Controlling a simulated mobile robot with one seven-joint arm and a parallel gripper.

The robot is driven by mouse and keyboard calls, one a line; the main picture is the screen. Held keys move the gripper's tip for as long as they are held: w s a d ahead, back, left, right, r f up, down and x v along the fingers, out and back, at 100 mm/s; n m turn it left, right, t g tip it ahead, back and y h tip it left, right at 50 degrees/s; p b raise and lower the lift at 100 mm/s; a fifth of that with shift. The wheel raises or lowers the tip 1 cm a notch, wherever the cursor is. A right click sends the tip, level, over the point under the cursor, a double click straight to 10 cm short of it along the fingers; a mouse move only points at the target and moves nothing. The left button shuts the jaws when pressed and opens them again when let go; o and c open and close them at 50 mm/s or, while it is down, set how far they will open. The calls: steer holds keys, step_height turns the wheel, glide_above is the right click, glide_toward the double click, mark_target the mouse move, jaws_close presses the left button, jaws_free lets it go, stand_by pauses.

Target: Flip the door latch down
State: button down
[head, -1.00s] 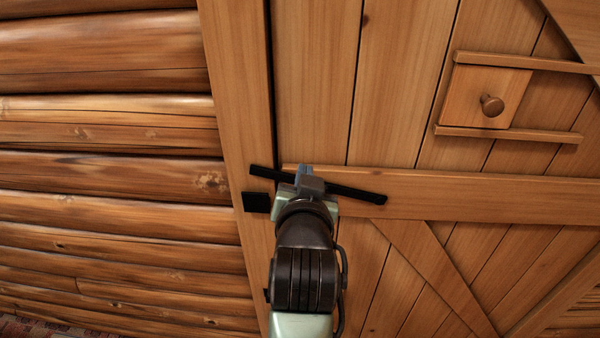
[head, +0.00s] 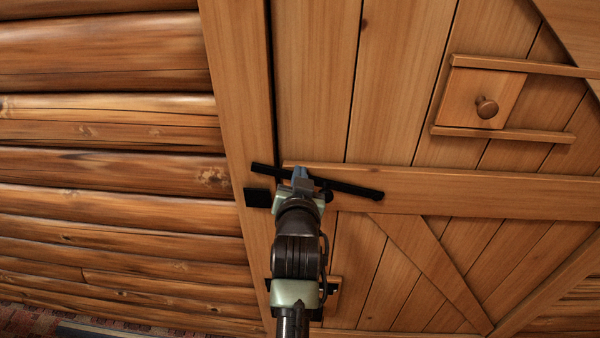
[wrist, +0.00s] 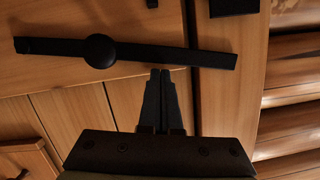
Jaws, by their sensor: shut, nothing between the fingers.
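The black latch bar (head: 350,187) lies across the door's edge, its left end higher than its right end. In the wrist view, which is turned about upside down, the latch bar (wrist: 165,56) shows whole, with its round pivot (wrist: 98,50). A black catch (head: 257,197) sits on the frame below the bar's raised left end; it also shows in the wrist view (wrist: 233,5). My gripper (head: 301,172) is shut and empty, with its fingertips at the bar's upper side, left of the pivot. In the wrist view my gripper's tips (wrist: 160,72) are close to the bar; contact is unclear.
The plank door (head: 400,90) appears closed against its frame (head: 235,80). A wooden panel with a round knob (head: 487,107) is at upper right. The log wall (head: 110,180) is on the left. A dark fitting (head: 332,288) shows partly behind my arm.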

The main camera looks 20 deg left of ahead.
steer(key=shift+f, duration=0.1)
steer(key=shift+n, duration=0.4)
steer(key=f+b, duration=0.1)
steer(key=a+f+b, duration=0.1)
steer(key=f, duration=0.1)
steer(key=f+b, duration=0.1)
steer(key=b, duration=0.1)
steer(key=shift+s+a+f, duration=0.15)
steer(key=shift+s+f, duration=0.1)
steer(key=shift+f, duration=0.1)
step_height(320, 180, up, 5)
steer(key=p, duration=0.4)
steer(key=b+v, duration=0.4)
steer(key=v, duration=0.5)
steer(key=shift+s+f, duration=0.15)
steer(key=shift+s, duration=0.35)
